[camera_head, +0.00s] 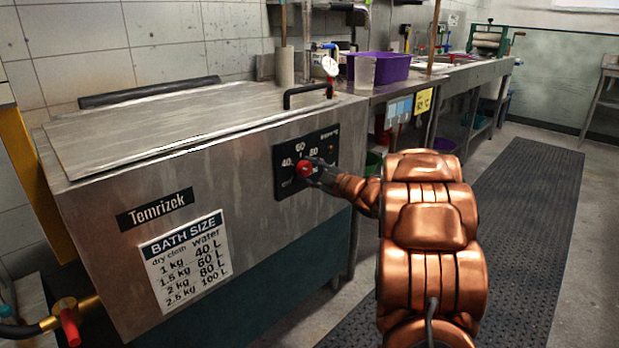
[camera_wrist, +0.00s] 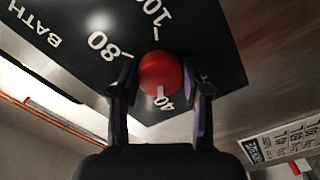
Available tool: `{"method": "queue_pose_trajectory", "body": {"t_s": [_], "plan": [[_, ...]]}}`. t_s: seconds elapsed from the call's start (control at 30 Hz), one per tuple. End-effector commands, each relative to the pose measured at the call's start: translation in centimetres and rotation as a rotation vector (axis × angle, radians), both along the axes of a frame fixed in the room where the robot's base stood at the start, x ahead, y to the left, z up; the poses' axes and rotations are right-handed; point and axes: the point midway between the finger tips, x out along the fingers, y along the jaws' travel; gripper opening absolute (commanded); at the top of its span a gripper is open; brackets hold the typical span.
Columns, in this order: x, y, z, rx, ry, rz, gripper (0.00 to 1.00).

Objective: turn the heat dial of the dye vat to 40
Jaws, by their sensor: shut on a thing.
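The dye vat (camera_head: 240,235) is a steel tank with a black dial plate (camera_head: 283,183) on its front face. The red heat dial (camera_head: 305,168) sits on that plate, with 40, 60 and 80 printed around it in white. My gripper (camera_head: 314,171) reaches it from the right. In the wrist view, the red dial (camera_wrist: 160,70) is between the two dark fingers of my gripper (camera_wrist: 161,85), which is shut on it. The dial's white mark points down, close to the partly visible 40. 80 and 100 show; the 60 is hidden there behind a finger.
A closed metal lid (camera_head: 190,115) covers the vat. A black handle (camera_head: 308,92) and a gauge (camera_head: 329,66) stand at its right end. A purple tub (camera_head: 385,68) is on the counter behind. A dark floor mat (camera_head: 520,215) leaves clear floor at the right.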

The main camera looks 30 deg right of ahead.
Motion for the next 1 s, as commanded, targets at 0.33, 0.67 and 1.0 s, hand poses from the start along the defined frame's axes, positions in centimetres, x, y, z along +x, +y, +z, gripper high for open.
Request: {"method": "queue_pose_trajectory", "body": {"t_s": [0.33, 0.67, 1.0], "plan": [[-0.01, -0.04, -0.05, -0.064, -0.013, 0.0, 0.12], [-0.01, -0.02, -0.02, -0.064, -0.014, 0.001, 0.12], [0.01, -0.01, -0.01, -0.064, -0.015, 0.0, 0.72]]}}
